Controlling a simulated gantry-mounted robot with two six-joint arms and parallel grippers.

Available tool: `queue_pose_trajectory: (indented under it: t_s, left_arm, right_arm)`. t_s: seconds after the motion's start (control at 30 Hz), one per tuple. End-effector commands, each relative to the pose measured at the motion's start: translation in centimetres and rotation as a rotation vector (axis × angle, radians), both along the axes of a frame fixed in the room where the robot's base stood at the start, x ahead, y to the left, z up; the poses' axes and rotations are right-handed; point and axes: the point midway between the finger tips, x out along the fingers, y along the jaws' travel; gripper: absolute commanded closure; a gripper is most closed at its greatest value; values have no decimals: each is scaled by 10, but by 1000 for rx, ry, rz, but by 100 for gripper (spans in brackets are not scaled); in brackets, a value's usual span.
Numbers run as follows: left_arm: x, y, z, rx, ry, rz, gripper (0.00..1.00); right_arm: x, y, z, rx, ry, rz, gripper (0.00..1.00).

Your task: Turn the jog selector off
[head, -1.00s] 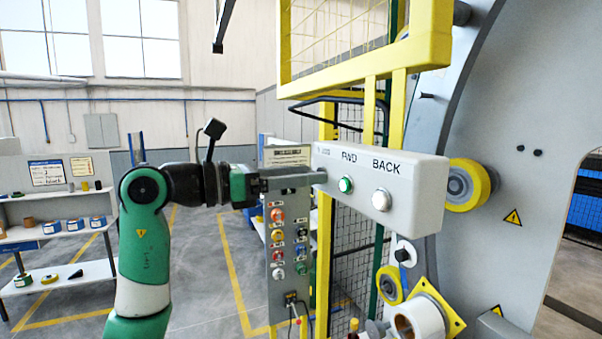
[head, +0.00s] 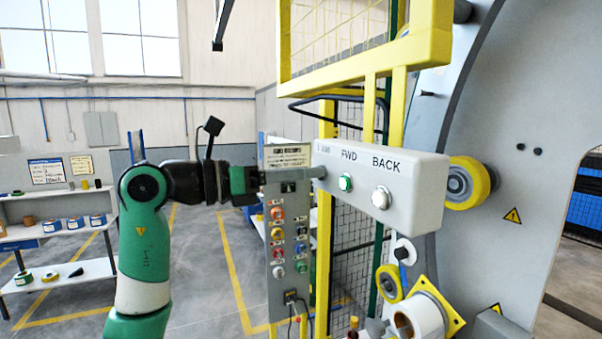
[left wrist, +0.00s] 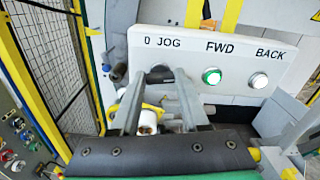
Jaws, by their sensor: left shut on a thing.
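The grey control box (head: 420,195) carries a green FWD button (head: 345,183), a white BACK button (head: 381,198) and the jog selector at its left end. In the left wrist view the dark jog selector knob (left wrist: 160,75) sits below the "0 JOG" label, left of the FWD button (left wrist: 211,76). My left gripper (head: 316,172) reaches the box's left end from the left. In the left wrist view its two fingers (left wrist: 159,80) are shut on the knob, one on each side. In the head view the selector is hidden, and its exact pointing direction is hard to tell. My right gripper is not in view.
A grey panel with several coloured buttons (head: 277,235) stands below the left gripper. A yellow guard frame (head: 440,45) rises behind the box. The large grey ring machine (head: 500,110) with yellow rollers fills the right. Shelves (head: 60,230) stand far left.

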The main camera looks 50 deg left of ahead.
Motion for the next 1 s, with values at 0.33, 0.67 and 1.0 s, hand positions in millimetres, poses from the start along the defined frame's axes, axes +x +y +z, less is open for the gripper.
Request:
queue_pose_trajectory:
  t_s: [0.33,0.67,1.0]
  left_arm:
    - [0,1,1,-291,107,-1,100]
    - [0,2,0,-584,218,0,100]
    - [0,3,-1,-886,332,0,100]
  right_arm:
    - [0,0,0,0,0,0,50]
    - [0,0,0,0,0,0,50]
    - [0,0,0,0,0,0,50]
